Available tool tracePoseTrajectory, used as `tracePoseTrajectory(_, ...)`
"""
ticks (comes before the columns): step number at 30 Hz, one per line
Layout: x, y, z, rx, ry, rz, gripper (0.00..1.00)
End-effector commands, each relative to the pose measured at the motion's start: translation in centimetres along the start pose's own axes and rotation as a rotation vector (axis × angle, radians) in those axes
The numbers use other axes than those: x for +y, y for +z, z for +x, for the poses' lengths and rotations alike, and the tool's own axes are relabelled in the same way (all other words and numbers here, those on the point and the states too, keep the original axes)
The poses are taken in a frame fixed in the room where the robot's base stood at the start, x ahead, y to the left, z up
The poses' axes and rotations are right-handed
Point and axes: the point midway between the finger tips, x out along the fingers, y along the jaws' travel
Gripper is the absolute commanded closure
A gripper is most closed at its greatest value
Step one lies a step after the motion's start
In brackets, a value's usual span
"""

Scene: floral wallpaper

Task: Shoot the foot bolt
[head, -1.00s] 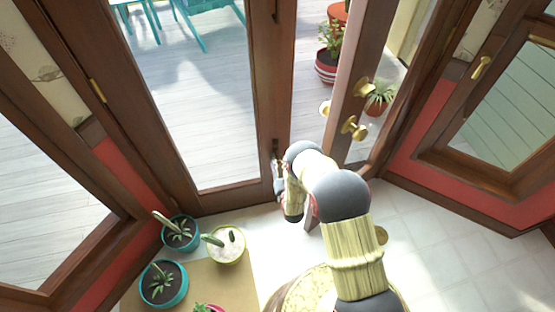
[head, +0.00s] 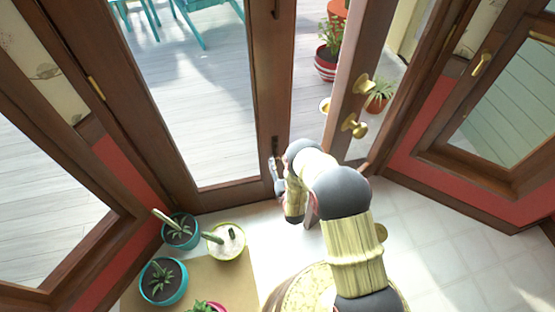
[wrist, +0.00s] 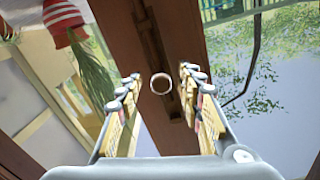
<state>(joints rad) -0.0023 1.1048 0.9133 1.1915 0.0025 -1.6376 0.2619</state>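The foot bolt is a dark upright strip on the wooden stile of the shut glazed door (head: 188,150). Its upper part (head: 275,146) shows just above my gripper in the head view. In the wrist view the dark bolt plate (wrist: 152,40) runs along the stile, with a pale round knob (wrist: 161,83) in front of it. My gripper (wrist: 160,86) is open, with one row of finger pads on each side of the knob. I cannot tell whether either finger touches it. In the head view my gripper (head: 278,176) is at the lower stile, partly hidden by my arm.
A second door with brass knobs (head: 354,126) stands open to the right. A teal pot (head: 163,281), another teal pot (head: 180,232) and a lime pot (head: 226,243) stand on the floor at left. Tiled floor (head: 450,225) is clear at right.

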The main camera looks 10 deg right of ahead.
Motion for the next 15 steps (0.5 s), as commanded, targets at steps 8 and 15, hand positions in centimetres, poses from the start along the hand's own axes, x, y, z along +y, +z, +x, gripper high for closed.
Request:
tracePoseTrajectory(8,0.0,0.1,-5.7,-0.003,0.001,0.0,0.63)
tracePoseTrajectory(15,0.1,0.1,-9.3,-0.002,0.001,0.0,0.63)
